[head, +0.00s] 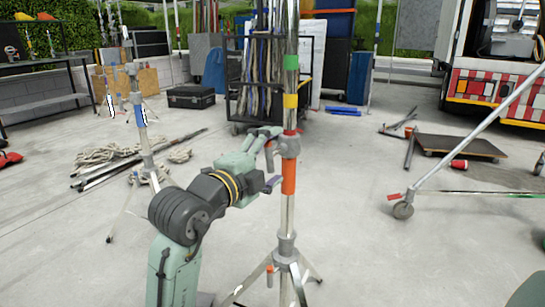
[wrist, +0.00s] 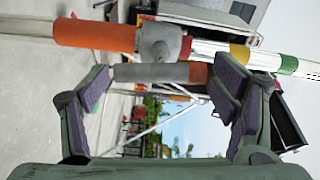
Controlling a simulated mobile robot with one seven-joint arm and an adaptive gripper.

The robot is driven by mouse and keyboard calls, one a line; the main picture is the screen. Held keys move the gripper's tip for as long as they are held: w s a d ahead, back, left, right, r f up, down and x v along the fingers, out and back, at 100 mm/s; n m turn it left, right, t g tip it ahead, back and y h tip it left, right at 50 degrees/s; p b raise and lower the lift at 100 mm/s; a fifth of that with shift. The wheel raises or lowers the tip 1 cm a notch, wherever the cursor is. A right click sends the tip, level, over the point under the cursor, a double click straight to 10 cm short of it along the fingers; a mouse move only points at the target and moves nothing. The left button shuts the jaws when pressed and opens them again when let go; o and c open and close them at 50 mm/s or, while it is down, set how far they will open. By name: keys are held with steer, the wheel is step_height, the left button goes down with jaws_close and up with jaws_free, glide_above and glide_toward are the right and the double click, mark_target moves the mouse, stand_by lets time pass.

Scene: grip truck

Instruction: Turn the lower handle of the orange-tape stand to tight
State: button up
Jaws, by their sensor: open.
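The orange-tape stand is an upright metal pole with orange tape (head: 289,178) below a grey collar (head: 290,146). In the wrist view the pole lies sideways, with the orange tape (wrist: 95,35) left of the collar (wrist: 160,41). A grey handle (wrist: 155,73) with an orange end runs alongside the pole there, between my fingers, with no clear contact. My gripper (head: 272,158) is open at the collar's left side; its spread purple-padded fingers also show in the wrist view (wrist: 162,88). A lower collar (head: 287,245) has an orange-tipped handle (head: 270,270). I cannot tell which handle the task means.
Another stand with blue tape (head: 140,115) stands left, near ropes (head: 105,153) and poles on the floor. A loaded cart (head: 268,90) is behind the pole. A wheeled diagonal stand leg (head: 450,145) is at right.

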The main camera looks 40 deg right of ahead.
steer(key=v, duration=1.1)
steer(key=shift+a, duration=0.4)
steer(key=shift+s, duration=0.1)
